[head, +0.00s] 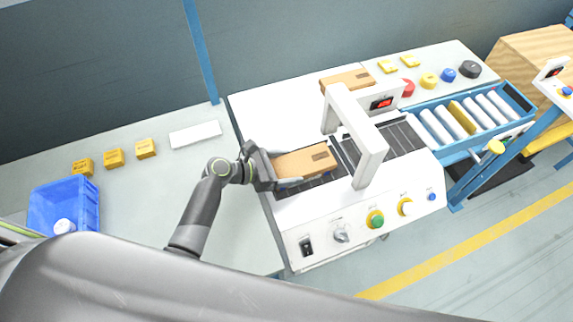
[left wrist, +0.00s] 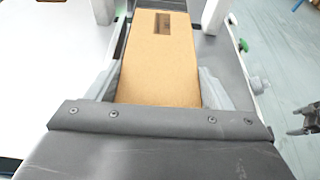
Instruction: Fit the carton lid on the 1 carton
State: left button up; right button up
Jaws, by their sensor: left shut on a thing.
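A brown cardboard box (head: 305,162) with a dark printed mark on top lies in line with the dark belt of the white machine, left of its arch. My left gripper (head: 277,167) is shut on it, one finger along each long side; the box also fills the middle of the left wrist view (left wrist: 160,65). A second brown cardboard piece (head: 345,82) lies on the machine's back edge, behind the arch. I cannot tell which of the two is lid or carton. My right gripper (left wrist: 292,121) shows at the right edge of the left wrist view, its fingers apart and empty.
The white arch (head: 368,150) stands close to the right of the held box. A control panel with a green button (head: 376,219) is in front. A blue crate (head: 65,205), several small yellow boxes (head: 114,158) and a white block (head: 195,134) are on the left bench.

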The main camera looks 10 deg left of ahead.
pick_arm(q)
jog(key=o, duration=1)
jog(key=shift+r, duration=0.15)
jog(key=shift+a+r, duration=0.15)
jog(key=shift+r, duration=0.05)
jog(key=shift+b+v, duration=0.5)
jog(key=shift+v, duration=5.4)
jog(key=shift+s, duration=0.1)
